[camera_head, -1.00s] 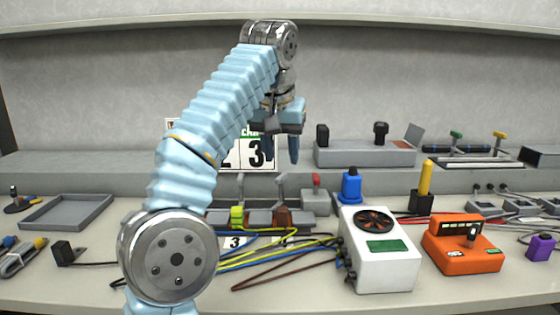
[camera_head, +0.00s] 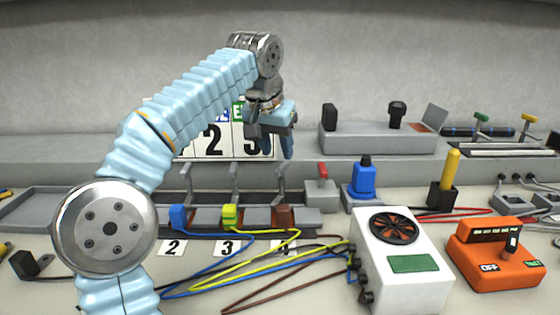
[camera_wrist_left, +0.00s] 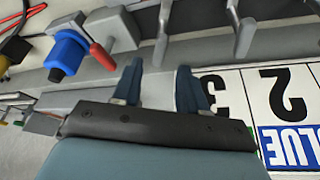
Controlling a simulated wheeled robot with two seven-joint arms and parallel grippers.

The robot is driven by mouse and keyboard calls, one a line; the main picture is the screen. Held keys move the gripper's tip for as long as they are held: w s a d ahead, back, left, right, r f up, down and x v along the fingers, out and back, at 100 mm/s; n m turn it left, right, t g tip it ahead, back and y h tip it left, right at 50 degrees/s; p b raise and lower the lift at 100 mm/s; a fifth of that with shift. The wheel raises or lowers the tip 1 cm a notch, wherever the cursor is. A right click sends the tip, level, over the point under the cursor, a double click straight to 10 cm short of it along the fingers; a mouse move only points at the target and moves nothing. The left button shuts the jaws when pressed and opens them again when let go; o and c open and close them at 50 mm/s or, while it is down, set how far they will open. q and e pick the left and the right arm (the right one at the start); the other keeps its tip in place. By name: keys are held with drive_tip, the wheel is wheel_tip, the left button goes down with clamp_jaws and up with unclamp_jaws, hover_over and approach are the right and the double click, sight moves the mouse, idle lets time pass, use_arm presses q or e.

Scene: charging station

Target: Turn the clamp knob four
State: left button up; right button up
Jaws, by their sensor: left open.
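Cards 2, 3 and 4 lie in front of a row of clamp terminals; card 4 (camera_head: 284,247) is partly covered by wires. Behind it is a brown terminal block (camera_head: 284,216) with a grey upright lever (camera_head: 279,183). To its right stands a blue device with a dark-topped knob (camera_head: 362,178), also in the left wrist view (camera_wrist_left: 69,55). I cannot tell which part is the clamp knob four. My left gripper (camera_head: 277,142) is open and empty, above and behind the levers, in front of the number board. Its fingers (camera_wrist_left: 160,77) also show in the left wrist view, apart from the levers.
A number board (camera_head: 213,142) stands behind the levers. A red-handled lever (camera_head: 322,172) is between the levers and the blue device. A white box with a fan (camera_head: 404,268) and an orange device (camera_head: 495,262) stand at front right. Loose wires cross the front.

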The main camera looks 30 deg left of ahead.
sight(281, 166)
use_arm(q)
drive_tip(key=x, duration=0.5)
drive_tip(key=shift+c, duration=0.3)
clamp_jaws()
